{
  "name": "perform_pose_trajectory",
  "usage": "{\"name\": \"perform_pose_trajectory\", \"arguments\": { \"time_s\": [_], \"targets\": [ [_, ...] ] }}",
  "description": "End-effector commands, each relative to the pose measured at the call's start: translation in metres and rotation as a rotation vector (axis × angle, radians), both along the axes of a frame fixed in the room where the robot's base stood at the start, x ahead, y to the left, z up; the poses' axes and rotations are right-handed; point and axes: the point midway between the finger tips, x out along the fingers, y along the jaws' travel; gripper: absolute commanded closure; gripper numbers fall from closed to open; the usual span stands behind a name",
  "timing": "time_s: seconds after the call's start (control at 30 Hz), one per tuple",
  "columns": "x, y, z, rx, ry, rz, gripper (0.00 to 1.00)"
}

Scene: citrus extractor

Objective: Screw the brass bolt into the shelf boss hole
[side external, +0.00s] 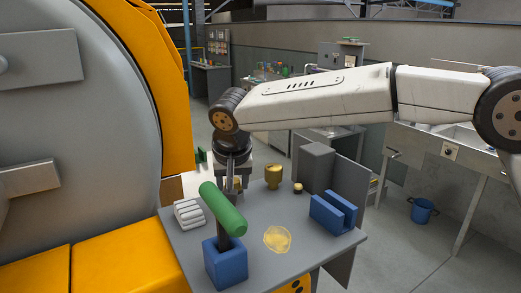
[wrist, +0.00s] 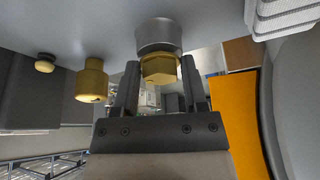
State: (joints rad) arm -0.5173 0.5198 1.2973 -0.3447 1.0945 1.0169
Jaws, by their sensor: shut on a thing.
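In the wrist view, the brass bolt (wrist: 158,69) sits between the two fingers of my gripper (wrist: 160,75), which is shut on its hex head. The bolt is against the end of the grey round shelf boss (wrist: 158,35), in line with it. The hole and the thread are hidden, so I cannot tell how deep the bolt is. In the side external view, my gripper (side external: 232,178) points down at the shelf (side external: 185,245), behind the green-headed tool. The bolt and boss are hidden there.
A green-headed tool (side external: 222,208) stands in a blue holder (side external: 226,262), close in front of my gripper. A white ribbed stack (side external: 188,213), a brass cup-shaped piece (side external: 273,176), a small brass-topped knob (side external: 297,188), a grey block (side external: 317,166) and a blue slotted block (side external: 333,213) stand around.

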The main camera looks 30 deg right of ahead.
Motion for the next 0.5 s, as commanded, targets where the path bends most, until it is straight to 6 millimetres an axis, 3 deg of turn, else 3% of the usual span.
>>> {"name": "perform_pose_trajectory", "arguments": {
  "time_s": [0.5],
  "targets": [
    [0.0010, 0.0011, 0.0009, 0.001, -0.002, -0.134, 1.00]
  ]
}}
